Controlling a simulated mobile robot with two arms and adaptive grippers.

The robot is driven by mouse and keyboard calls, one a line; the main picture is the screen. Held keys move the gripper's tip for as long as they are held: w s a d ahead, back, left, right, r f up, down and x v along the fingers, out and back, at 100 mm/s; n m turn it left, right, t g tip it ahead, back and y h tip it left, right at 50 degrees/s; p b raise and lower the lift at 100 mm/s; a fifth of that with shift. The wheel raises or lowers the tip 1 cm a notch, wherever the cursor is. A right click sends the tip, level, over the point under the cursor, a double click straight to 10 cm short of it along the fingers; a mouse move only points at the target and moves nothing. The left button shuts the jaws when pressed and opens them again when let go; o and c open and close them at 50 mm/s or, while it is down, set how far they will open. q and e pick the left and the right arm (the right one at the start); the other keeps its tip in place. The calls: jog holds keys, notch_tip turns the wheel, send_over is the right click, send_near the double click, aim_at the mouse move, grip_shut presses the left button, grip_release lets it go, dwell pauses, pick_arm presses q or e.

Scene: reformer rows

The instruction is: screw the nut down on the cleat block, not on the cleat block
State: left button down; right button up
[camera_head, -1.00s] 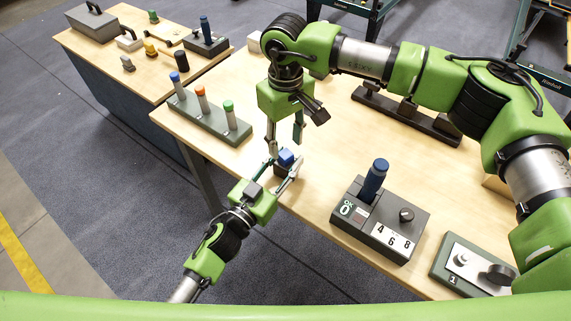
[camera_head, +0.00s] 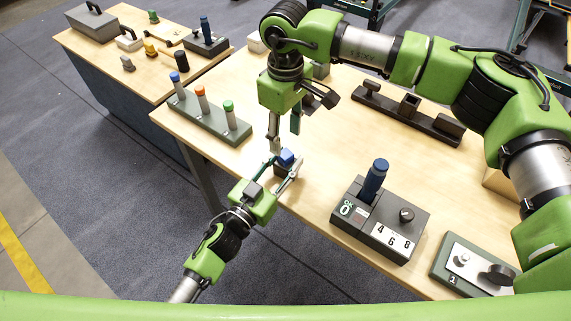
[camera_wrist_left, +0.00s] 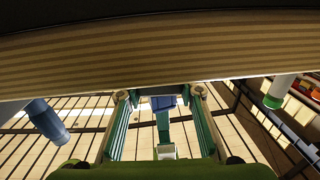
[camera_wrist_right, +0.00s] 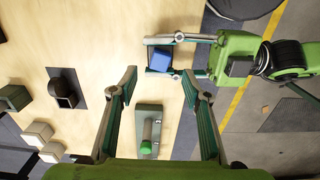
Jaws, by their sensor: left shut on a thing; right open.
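My left gripper (camera_head: 278,170) is shut on a small blue block (camera_head: 286,158) at the table's front edge. The block also shows between the left fingers in the right wrist view (camera_wrist_right: 161,61). My right gripper (camera_head: 284,138) points down, open and empty, just above and behind the block. Its spread fingers show in the right wrist view (camera_wrist_right: 158,85). A long dark bar with raised blocks (camera_head: 430,122) lies at the back of the table, partly behind my right arm. I cannot tell which thing is the nut or the cleat block.
A grey rack (camera_head: 205,121) with coloured-top pegs stands left. A grey box (camera_head: 398,238) with a blue handle and number dials is at front right, beside a plate with a dark knob (camera_head: 500,276). A dark plate with a rounded part (camera_wrist_right: 64,92) lies on the table.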

aim_at(286, 154)
notch_tip(286, 154, down, 7)
jog(key=shift+r, duration=0.15)
jog(key=shift+c, duration=0.4)
grip_shut()
jog(key=m, duration=0.3)
jog(key=shift+c, duration=0.4)
grip_release()
